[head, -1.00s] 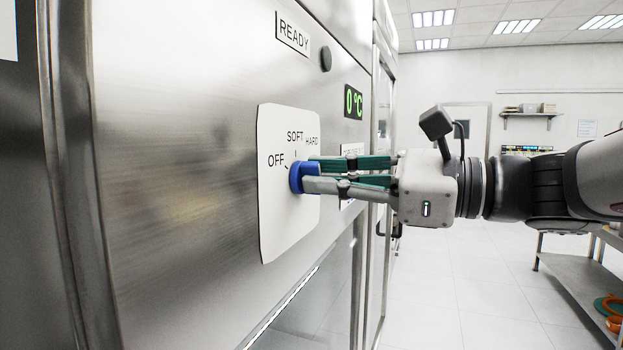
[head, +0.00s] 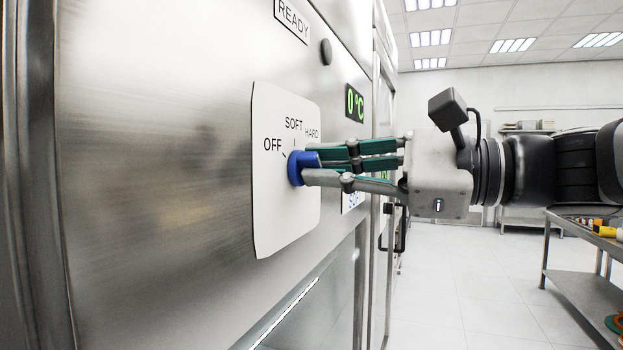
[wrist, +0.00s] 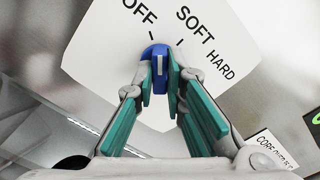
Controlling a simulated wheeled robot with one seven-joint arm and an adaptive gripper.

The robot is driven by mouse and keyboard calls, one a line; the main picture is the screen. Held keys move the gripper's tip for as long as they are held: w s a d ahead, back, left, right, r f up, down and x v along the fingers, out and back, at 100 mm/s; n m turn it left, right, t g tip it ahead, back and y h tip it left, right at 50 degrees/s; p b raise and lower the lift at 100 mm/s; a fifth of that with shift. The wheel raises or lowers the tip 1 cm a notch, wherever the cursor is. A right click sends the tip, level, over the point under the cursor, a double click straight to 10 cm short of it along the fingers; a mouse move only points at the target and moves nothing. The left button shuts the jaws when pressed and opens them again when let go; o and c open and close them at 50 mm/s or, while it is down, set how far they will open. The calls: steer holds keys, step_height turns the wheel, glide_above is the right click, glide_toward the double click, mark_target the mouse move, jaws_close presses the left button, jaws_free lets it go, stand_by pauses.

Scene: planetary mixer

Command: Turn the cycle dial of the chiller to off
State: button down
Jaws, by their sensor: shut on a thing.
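The cycle dial (head: 296,168) is a blue knob on a white plate (head: 268,215) on the chiller's steel front. OFF, SOFT and HARD are printed around it. My gripper (head: 308,165) comes from the right, its green-padded fingers shut on the dial. In the wrist view the dial (wrist: 155,54) sits between the fingertips (wrist: 160,75). Its white pointer line points up, between the OFF and SOFT marks and closer to OFF. Part of the dial is hidden by the fingers.
A green 0 °C display (head: 354,103), a round button (head: 326,52) and a READY label (head: 292,18) are above the dial. A door handle (head: 400,230) is beyond my gripper. A metal table (head: 590,265) stands at right; the floor between is clear.

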steer(key=shift+f+n+b, duration=0.1)
steer(key=shift+n+b, duration=1.6)
steer(key=shift+b, duration=0.5)
steer(key=c, duration=1.5)
jaws_free()
steer(key=shift+d, duration=0.1)
steer(key=shift+p+v, duration=0.45)
steer(key=shift+v, duration=3)
